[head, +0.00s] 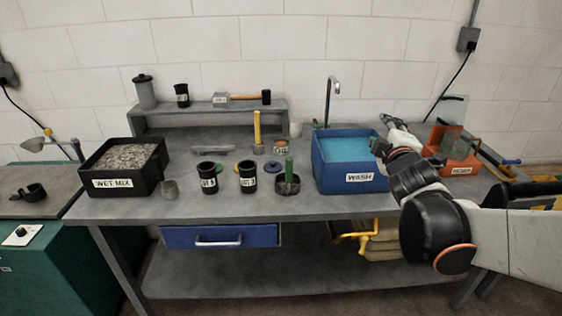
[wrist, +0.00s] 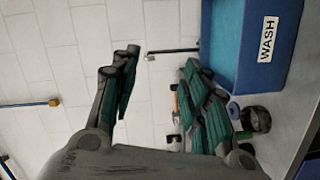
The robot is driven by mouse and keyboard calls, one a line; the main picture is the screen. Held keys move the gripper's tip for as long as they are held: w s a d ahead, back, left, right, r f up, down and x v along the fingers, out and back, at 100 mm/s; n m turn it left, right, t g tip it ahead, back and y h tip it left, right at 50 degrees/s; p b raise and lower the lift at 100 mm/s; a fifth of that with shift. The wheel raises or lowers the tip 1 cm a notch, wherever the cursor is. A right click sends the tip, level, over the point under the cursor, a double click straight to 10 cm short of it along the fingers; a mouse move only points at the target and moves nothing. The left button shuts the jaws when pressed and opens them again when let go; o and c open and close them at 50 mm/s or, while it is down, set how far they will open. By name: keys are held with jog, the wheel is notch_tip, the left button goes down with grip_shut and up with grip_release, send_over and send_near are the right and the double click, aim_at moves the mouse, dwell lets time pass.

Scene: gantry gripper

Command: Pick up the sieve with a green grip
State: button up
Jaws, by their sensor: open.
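The sieve (head: 287,183) is a small dark round pan with an upright green grip (head: 289,165). It stands on the workbench just left of the blue WASH tub (head: 345,182). My gripper (head: 387,121) is up by the right back of the tub, well right of the sieve. Its green-padded fingers (wrist: 162,60) are apart with nothing between them.
Two black cups (head: 207,180) and a blue lid (head: 272,167) stand left of the sieve. A yellow-handled hammer (head: 257,130) stands behind. The tub and its tap (head: 329,95) are between my gripper and the sieve. An orange bin (head: 450,155) is at right.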

jog(key=w+a+r+n+t+y+p, duration=0.1)
jog(key=w+a+n+t+y, duration=0.15)
jog(key=w+n, duration=0.45)
jog(key=n+g+y+p, duration=0.3)
jog(key=n+g+y, duration=0.3)
jog(key=n+y, duration=1.35)
send_near(289, 170)
jog(key=w+a+r+n+h, duration=0.1)
jog(key=w+a+n+h, duration=0.1)
jog(key=w+a+r+n+h+b, duration=0.1)
jog(key=w+a+h, duration=0.1)
jog(key=w+a+r+n+h+b, duration=0.1)
jog(key=w+a+n+h, duration=0.1)
jog(key=a, duration=0.1)
jog(key=shift+a+r+n, duration=0.15)
jog(key=shift+n, duration=0.2)
jog(key=shift+w+a, duration=0.1)
jog(key=shift+w, duration=0.15)
grip_shut()
